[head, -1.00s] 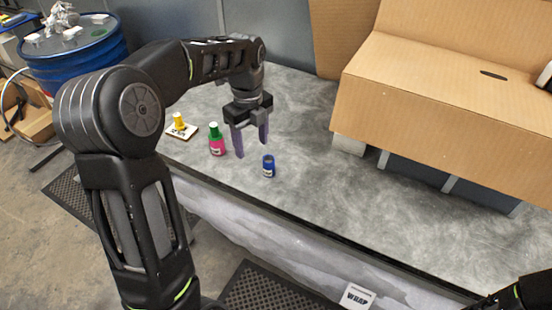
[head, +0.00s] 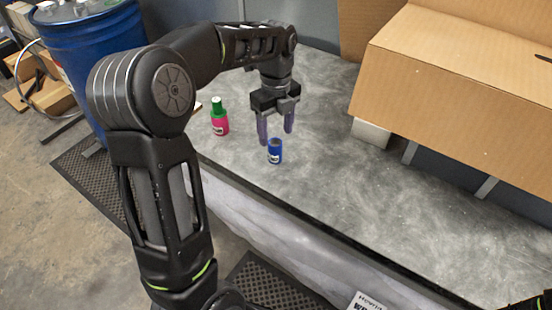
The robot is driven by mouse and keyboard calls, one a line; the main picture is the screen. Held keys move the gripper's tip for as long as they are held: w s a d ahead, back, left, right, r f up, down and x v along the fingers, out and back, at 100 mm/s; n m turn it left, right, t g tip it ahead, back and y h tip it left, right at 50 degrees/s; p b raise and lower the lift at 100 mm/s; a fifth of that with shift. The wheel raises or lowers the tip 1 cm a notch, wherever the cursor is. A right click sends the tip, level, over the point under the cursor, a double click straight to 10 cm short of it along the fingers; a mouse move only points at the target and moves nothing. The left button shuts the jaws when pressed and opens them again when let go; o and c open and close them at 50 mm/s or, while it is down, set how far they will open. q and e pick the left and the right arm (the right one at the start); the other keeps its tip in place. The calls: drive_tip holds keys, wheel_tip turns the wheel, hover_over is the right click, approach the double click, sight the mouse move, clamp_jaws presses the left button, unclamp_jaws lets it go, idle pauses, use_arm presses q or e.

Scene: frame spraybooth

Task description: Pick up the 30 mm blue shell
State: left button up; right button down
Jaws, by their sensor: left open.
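The blue shell (head: 274,151), a small upright cylinder with a white label and a dark open top, stands on the grey bench. My left gripper (head: 276,136) is open and empty, its two purple fingers pointing down just above the shell in the picture. The left fingertip overlaps the shell's upper left edge in view. I cannot tell whether it touches. My right gripper is not visible; only a dark bit of my right arm shows at the bottom right corner.
A large cardboard box (head: 460,90) fills the upper right. A blue drum (head: 88,65) stands on the floor at left. The bench (head: 350,195) is clear right of the shell.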

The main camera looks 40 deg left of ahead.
sight(275, 151)
use_arm(q)
drive_tip(key=shift+f, duration=0.1)
drive_tip(key=shift+f, duration=1.25)
drive_tip(key=shift+f+p, duration=0.35)
drive_tip(key=shift+p, duration=0.05)
wheel_tip(275, 151, down, 4)
drive_tip(key=shift+a+f+p, duration=0.1)
drive_tip(key=shift+f+p, duration=0.1)
drive_tip(key=shift+p, duration=0.25)
drive_tip(key=shift+c, duration=0.5)
